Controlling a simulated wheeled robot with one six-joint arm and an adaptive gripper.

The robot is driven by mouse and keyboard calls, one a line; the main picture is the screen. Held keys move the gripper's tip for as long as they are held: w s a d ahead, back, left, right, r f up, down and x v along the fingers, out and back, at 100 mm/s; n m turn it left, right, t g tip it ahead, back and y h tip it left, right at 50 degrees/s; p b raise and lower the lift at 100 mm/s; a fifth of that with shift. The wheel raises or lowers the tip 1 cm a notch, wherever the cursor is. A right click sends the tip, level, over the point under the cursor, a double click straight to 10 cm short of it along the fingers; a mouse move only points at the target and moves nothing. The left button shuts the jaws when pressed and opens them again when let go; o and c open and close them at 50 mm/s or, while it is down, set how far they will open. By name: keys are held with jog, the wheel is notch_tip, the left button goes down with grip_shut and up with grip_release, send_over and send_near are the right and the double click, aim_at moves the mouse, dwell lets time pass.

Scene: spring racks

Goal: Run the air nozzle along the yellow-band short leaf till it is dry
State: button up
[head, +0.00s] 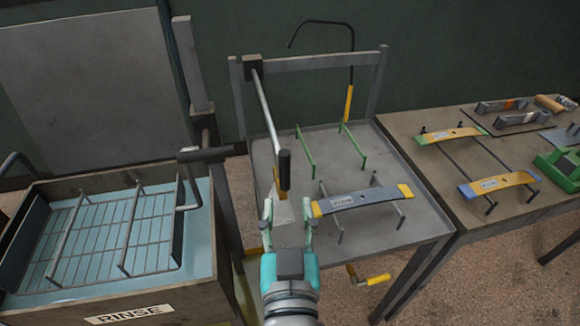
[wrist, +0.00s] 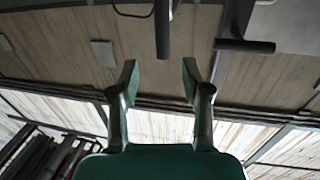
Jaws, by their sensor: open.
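A thin black hooked tube with a yellow lower part (head: 349,103), perhaps the air nozzle, stands at the back of that table. My gripper (head: 288,212) is open and empty, left of the leaf and apart from it. In the wrist view, its fingers (wrist: 158,82) are spread with nothing between them. Whether the leaf is wet I cannot tell.
A lever with a black grip (head: 284,170) hangs just beyond my gripper. The rinse tank (head: 135,313) with a wire rack stands left. The right bench (head: 440,200) holds two more leaves, a green case (head: 562,168) and tools. Green rails (head: 306,150) stand behind the leaf.

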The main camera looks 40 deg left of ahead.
aim_at(285, 169)
jog(key=x, duration=1.1)
jog(key=shift+s+a+r, duration=0.1)
jog(key=shift+s+r, duration=0.05)
jog(key=shift+r, duration=0.05)
grip_shut()
